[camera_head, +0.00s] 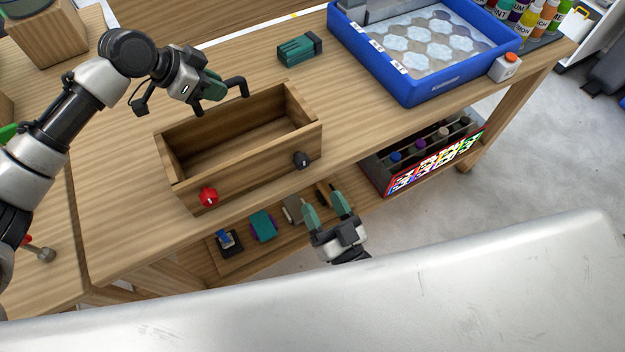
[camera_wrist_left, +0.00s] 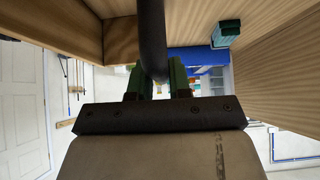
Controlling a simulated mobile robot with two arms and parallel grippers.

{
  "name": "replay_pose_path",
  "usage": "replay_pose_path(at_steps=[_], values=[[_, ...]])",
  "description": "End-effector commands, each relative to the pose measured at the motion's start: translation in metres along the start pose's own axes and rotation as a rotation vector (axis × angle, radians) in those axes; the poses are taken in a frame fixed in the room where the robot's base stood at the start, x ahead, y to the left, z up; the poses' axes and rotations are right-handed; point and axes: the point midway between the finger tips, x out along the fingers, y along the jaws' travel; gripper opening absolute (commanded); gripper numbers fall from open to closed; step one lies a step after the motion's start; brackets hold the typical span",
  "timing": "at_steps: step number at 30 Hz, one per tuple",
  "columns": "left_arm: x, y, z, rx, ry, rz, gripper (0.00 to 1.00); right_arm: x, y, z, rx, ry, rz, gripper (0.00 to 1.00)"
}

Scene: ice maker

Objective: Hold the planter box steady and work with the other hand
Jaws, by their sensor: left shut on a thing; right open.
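The planter box (camera_head: 185,187) is an open, empty wooden box near the table's front edge. Its front wall bears a red knob (camera_head: 208,196) and a dark knob (camera_head: 301,160). My left gripper (camera_head: 216,90) is above the box's far wall, shut on a black bar (camera_head: 243,84) with bent ends. Whether the bar joins the box is unclear. In the left wrist view the bar (camera_wrist_left: 151,40) passes between the green fingers. My right gripper (camera_head: 324,191) is open and empty, in front of and below the table's edge, apart from the box.
A teal block (camera_head: 300,49) and a blue tray (camera_head: 431,97) of clear rounded pieces stand behind and right on the table (camera_head: 125,235). A bottle crate (camera_head: 378,176) and several small items, including a teal-purple one (camera_head: 263,226), lie on the lower shelf. A button box (camera_head: 506,66) sits at right.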

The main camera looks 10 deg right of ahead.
Motion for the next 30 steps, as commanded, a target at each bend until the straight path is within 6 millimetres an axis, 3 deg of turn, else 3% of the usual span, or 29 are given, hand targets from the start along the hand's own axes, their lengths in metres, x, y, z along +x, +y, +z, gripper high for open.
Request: replay_pose_path(at_steps=[3, 9, 20, 30], values=[[0.0, 0.001, -0.001, 0.001, 0.003, 0.002, 0.0, -0.02, 0.0, 0.001, 0.0, -0.003, -0.001, 0.61], [0.0, 0.001, -0.001, 0.0, 0.003, 0.002, 0.0, -0.035, 0.0, 0.0, 0.0, 0.0, 0.0, 0.61], [0.0, 0.001, -0.001, 0.0, 0.003, 0.003, 0.0, -0.036, 0.0, -0.001, 0.0, 0.0, 0.0, 0.61], [0.001, 0.001, -0.001, 0.0, 0.003, 0.003, 0.0, -0.026, -0.007, -0.03, 0.001, 0.001, 0.0, 0.61]])
